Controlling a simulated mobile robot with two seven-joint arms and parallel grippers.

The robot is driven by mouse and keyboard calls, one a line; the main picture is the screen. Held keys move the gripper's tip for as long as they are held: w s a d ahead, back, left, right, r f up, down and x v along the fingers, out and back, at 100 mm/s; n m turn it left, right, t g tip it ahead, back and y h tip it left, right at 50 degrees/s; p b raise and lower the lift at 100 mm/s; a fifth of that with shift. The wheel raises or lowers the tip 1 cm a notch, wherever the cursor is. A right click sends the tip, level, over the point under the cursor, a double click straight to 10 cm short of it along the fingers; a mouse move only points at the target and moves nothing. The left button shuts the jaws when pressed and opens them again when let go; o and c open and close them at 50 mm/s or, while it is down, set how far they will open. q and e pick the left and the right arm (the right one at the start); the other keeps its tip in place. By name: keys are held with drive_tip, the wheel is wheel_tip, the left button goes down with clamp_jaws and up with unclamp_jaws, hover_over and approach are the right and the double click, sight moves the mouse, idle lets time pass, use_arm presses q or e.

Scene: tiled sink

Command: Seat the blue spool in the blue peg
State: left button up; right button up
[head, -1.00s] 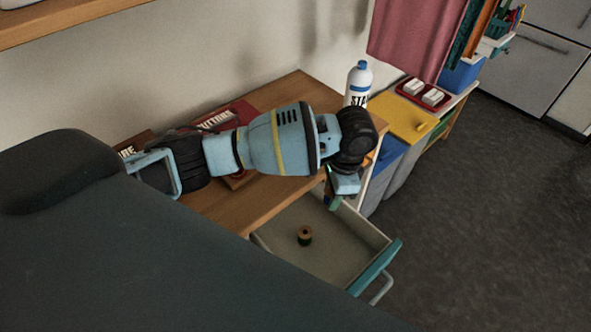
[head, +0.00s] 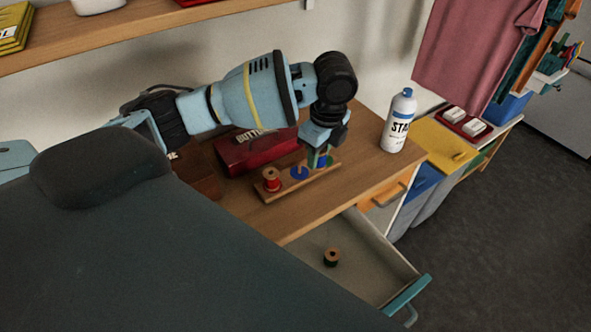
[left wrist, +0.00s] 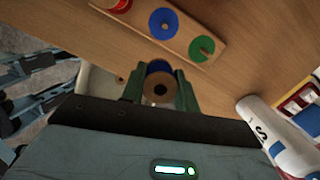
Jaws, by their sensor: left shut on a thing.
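My left gripper (head: 320,150) is shut on the blue spool (head: 322,160), near the right end of the wooden peg board (head: 262,194). In the left wrist view the spool's wooden end (left wrist: 160,91) and blue thread (left wrist: 159,68) show between the green fingers. The blue peg (head: 299,172) stands empty on its blue disc in the middle of the board; it also shows in the left wrist view (left wrist: 164,23). The spool is beside it, not over it. In the head view the gripper and spool hide the green peg. My right gripper is not in view.
A red spool (head: 271,180) sits at the board's left end; the green peg (left wrist: 202,48) is empty. A red box (head: 250,155) stands behind the board and a white bottle (head: 399,122) to the right. An open drawer (head: 365,255) below holds a dark spool (head: 331,257).

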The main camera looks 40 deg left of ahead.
use_arm(q)
drive_tip(key=shift+a+r+m, duration=1.05)
drive_tip(key=shift+a+m, duration=0.05)
drive_tip(key=shift+a, duration=0.2)
drive_tip(key=shift+a+r+m, duration=1)
drive_tip(key=shift+a+m, duration=0.1)
drive_tip(key=shift+a, duration=0.2)
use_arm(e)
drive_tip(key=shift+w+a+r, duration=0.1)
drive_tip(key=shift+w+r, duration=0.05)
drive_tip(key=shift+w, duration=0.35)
use_arm(q)
hover_over(300, 170)
drive_tip(key=f, duration=0.4)
drive_tip(key=shift+w+a, duration=0.1)
drive_tip(key=shift+a, duration=0.1)
drive_tip(key=shift+f, duration=3)
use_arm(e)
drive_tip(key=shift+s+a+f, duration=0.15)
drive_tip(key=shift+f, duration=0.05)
use_arm(q)
drive_tip(key=shift+f, duration=0.15)
drive_tip(key=o, duration=0.9)
drive_tip(key=shift+o, duration=0.2)
